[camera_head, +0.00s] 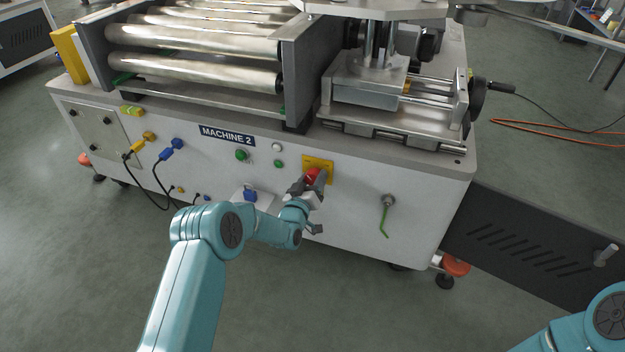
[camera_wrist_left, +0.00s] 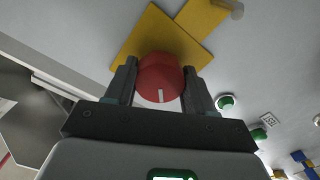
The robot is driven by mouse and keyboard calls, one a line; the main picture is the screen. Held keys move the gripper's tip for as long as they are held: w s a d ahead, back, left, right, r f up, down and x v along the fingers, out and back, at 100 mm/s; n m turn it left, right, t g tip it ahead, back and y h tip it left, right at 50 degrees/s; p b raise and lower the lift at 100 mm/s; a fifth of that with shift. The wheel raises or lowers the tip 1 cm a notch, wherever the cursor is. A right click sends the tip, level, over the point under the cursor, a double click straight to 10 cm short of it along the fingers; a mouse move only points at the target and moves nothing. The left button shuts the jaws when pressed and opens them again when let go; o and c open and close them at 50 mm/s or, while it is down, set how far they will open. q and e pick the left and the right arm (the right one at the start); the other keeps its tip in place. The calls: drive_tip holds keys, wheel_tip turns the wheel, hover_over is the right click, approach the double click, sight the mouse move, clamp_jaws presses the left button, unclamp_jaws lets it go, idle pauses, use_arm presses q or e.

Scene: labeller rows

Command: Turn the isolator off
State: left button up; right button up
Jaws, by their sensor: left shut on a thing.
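The isolator is a red rotary knob (camera_head: 312,175) on a yellow plate (camera_head: 325,165), on the white front panel of the machine marked MACHINE 2. My left gripper (camera_head: 316,183) is shut on the knob. In the left wrist view the red knob (camera_wrist_left: 160,78) sits between the two dark fingers of the left gripper (camera_wrist_left: 160,88), with a white mark on its near edge. The yellow plate (camera_wrist_left: 150,35) shows behind it. Any printing on the plate cannot be read. My right gripper is out of view; only part of my right arm shows at the lower right.
Green buttons (camera_head: 241,155) and a white one lie left of the knob. Blue and yellow plugs with black cables (camera_head: 155,180) hang further left. A green-handled valve (camera_head: 386,215) is to the right. Metal rollers (camera_head: 195,45) are on top. The floor in front is clear.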

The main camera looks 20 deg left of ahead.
use_arm(q)
drive_tip(key=shift+f+n+b, duration=0.15)
drive_tip(key=shift+n+b, duration=0.15)
drive_tip(key=shift+b, duration=0.4)
drive_tip(key=shift+r, duration=0.2)
drive_tip(key=o, duration=1)
drive_tip(key=shift+o, duration=0.2)
drive_tip(key=shift+s, duration=0.1)
drive_tip(key=shift+s+p, duration=0.25)
drive_tip(key=shift+p, duration=0.15)
drive_tip(key=s+p, duration=0.4)
drive_tip(key=s, duration=1.1)
drive_tip(key=shift+s+a, duration=0.3)
